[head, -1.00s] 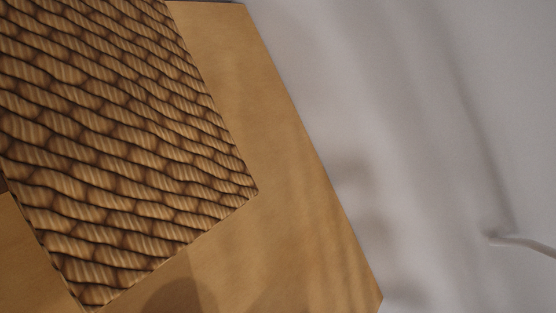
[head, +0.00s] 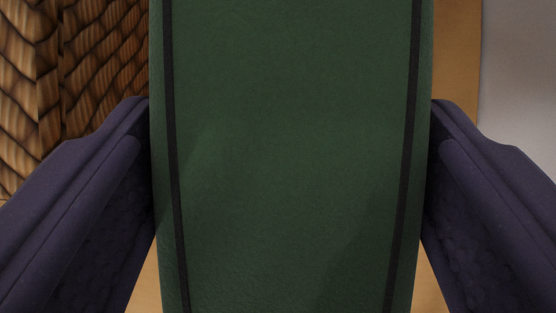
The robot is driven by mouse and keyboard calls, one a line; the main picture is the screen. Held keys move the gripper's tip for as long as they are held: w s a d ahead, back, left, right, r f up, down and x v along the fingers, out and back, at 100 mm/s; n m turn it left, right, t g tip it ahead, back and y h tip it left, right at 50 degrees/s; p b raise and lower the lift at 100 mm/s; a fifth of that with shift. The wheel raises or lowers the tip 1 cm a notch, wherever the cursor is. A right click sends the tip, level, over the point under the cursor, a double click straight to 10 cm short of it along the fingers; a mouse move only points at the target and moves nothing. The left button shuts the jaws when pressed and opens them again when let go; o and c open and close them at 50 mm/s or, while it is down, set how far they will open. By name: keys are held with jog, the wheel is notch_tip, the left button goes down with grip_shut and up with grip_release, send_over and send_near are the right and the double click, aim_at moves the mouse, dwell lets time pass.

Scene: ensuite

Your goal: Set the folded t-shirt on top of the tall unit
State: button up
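The green folded t-shirt (head: 290,190), with a dark stripe near each long side, fills the middle of the view from top to bottom. My gripper (head: 288,105) has one dark purple finger against each side of it, with no clear gap, so it looks shut on the t-shirt. The t-shirt hides most of what is beneath it, and I cannot tell whether it rests on the wood or hangs above it. I cannot tell whether the wooden surface (head: 456,55) behind is the tall unit's top.
A brown woven basket-like thing (head: 100,60) is at the upper left, close to the left finger. The wooden surface ends at the right, with a pale grey area (head: 520,80) beyond its edge.

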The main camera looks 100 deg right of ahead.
aim_at(287, 162)
jog(key=shift+f, duration=2.8)
jog(key=shift+f, duration=0.15)
jog(key=o, duration=1.1)
jog(key=shift+r, duration=0.35)
jog(key=v, duration=1.1)
jog(key=shift+d+r, duration=0.3)
